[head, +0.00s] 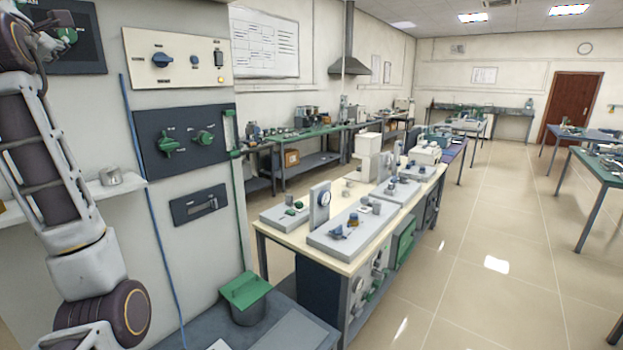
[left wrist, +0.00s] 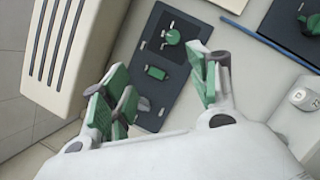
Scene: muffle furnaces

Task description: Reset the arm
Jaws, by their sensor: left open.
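My left arm rises along the left edge of the head view, in front of the furnace cabinet (head: 185,103). My left gripper (left wrist: 155,85) shows in the left wrist view with its green-padded fingers spread wide apart and nothing between them. Beyond the fingers is a dark control panel (left wrist: 185,62) with a round green knob and a small green switch. The fingers look apart from the panel, but the exact gap cannot be told. My right gripper is in neither view.
A white shelf (head: 75,200) with a small metal cup (head: 110,177) juts out beside my left arm. A green-topped canister (head: 246,297) stands below the cabinet. A workbench (head: 275,235) with instruments stands to the right. The tiled floor (head: 490,230) farther right is clear.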

